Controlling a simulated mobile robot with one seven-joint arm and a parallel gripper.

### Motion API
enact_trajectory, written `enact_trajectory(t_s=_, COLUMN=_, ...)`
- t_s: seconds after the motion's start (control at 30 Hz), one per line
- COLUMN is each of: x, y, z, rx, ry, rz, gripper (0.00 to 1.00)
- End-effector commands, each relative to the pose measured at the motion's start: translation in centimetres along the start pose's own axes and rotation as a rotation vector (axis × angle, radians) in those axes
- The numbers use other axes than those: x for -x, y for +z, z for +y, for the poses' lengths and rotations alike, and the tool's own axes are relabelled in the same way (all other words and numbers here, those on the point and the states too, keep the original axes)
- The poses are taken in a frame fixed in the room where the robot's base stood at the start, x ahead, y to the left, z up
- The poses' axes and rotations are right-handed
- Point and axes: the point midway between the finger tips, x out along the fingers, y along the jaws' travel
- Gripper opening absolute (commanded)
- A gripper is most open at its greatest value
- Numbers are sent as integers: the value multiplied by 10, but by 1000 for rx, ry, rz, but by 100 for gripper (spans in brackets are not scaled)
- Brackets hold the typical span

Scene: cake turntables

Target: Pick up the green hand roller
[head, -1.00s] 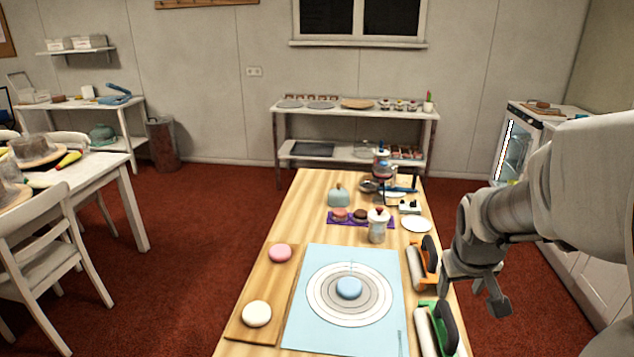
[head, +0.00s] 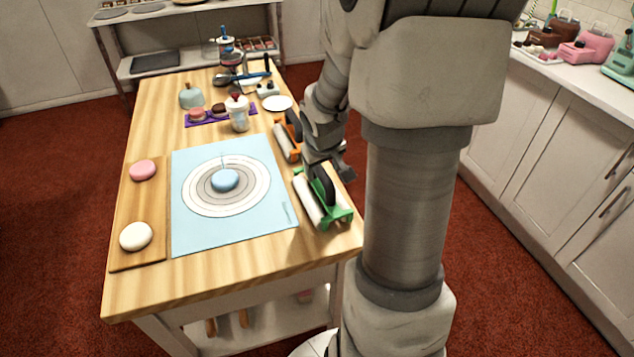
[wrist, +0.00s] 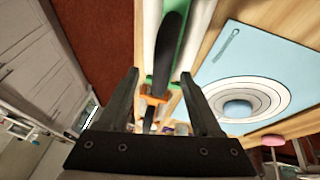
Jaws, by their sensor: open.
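The green hand roller (head: 338,219) lies near the right edge of the wooden table, with a white roller, a green frame and a black handle. Its black handle (wrist: 170,45) and green frame also show at the top of the wrist view. My gripper (head: 328,170) is open and empty, close to the far end of this roller in the head view. In the wrist view, my two fingers (wrist: 160,76) are apart, and the handle appears beyond and between their tips. I cannot tell the exact gap to the handle.
An orange hand roller (head: 287,145) lies just behind the green one. A blue mat (head: 205,232) with a blue disc is to the left. A white lidded jar (head: 238,116) and a plate (head: 278,103) stand farther back. Cabinets (head: 570,180) line the right.

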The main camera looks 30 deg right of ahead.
Motion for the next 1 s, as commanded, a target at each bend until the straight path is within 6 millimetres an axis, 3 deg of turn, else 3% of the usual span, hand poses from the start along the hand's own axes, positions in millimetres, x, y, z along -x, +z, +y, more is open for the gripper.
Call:
enact_trajectory(t_s=0.03, x=-14, y=4, z=-3, rx=2, ry=-2, rz=-3, gripper=66)
enact_trajectory(t_s=0.2, x=-33, y=3, z=-3, rx=1, ry=-2, rz=-1, gripper=66)
enact_trajectory(t_s=0.5, x=-35, y=2, z=-3, rx=0, ry=-1, rz=-1, gripper=66)
enact_trajectory(t_s=0.87, x=-35, y=2, z=-3, rx=0, ry=-1, rz=-1, gripper=1)
enact_trajectory(t_s=1.0, x=-35, y=2, z=-3, rx=0, ry=-1, rz=-1, gripper=0)
